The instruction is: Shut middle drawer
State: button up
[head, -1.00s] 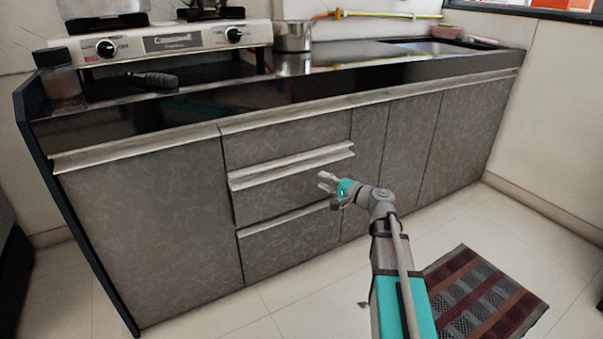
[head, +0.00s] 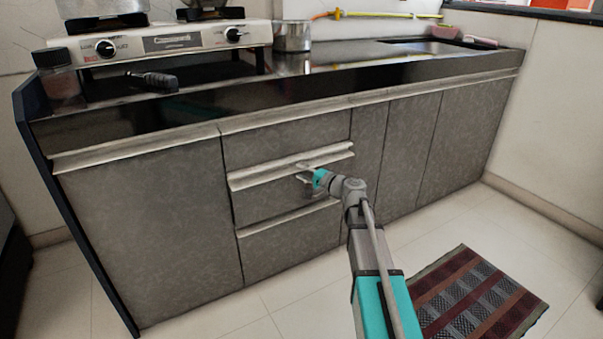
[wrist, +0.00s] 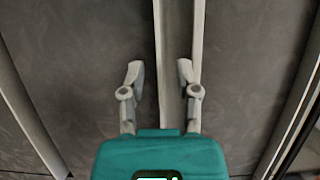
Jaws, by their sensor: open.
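The middle drawer (head: 270,194) is a dark grey mottled front with a pale metal handle strip (head: 262,173) along its top edge. It stands out a little from the fronts around it, so it is slightly open. My gripper (head: 302,173) is at the right half of this drawer, close to the handle strip. In the wrist view my gripper (wrist: 160,75) is open and empty, with its fingers apart. A pale strip (wrist: 196,35) runs up the picture there, partly behind the right finger. I cannot tell whether a finger touches the drawer.
The top drawer (head: 290,138) and bottom drawer (head: 290,240) look closed. Cabinet doors stand on both sides. A stove (head: 170,40) and a pot (head: 292,37) are on the counter above. A striped mat (head: 478,300) lies on the floor at right.

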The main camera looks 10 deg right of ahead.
grip_shut()
jog(key=shift+w+a, duration=0.2)
jog(key=shift+w, duration=0.45)
jog(key=shift+w+a, duration=0.15)
jog(key=shift+w, duration=0.45)
grip_release()
jog(key=shift+v, duration=0.8)
jog(key=v, duration=1)
jog(key=shift+s, duration=0.15)
